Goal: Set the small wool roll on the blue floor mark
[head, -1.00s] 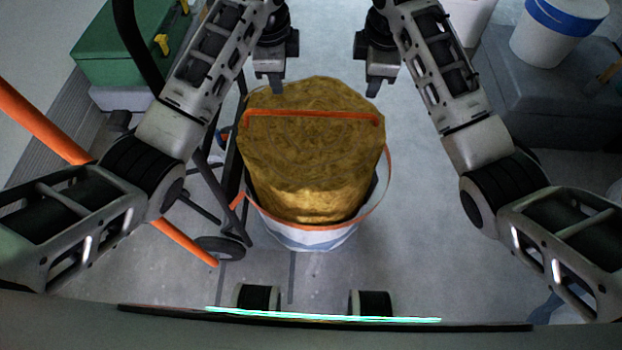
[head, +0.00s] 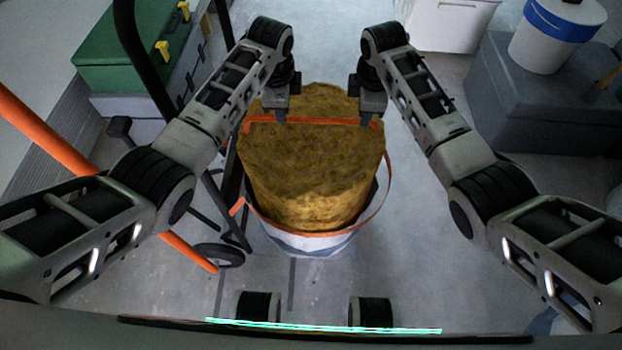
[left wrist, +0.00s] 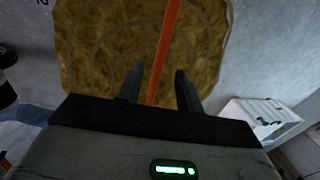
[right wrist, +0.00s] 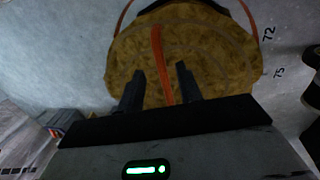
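My left gripper (head: 280,120) is over the left part of the roll's top, and my right gripper (head: 372,120) is over the right part. In the left wrist view the open fingers (left wrist: 155,88) have the strap (left wrist: 163,50) between them. In the right wrist view the open fingers (right wrist: 160,88) also straddle the strap (right wrist: 160,60). The blue floor mark does not show clearly.
A green toolbox (head: 130,50) stands back left. A dark cart frame with an orange bar (head: 45,130) is left of the bucket. A grey chest (head: 540,100) with a white and blue bucket (head: 558,38) is back right. Open floor (head: 425,240) lies right of the bucket.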

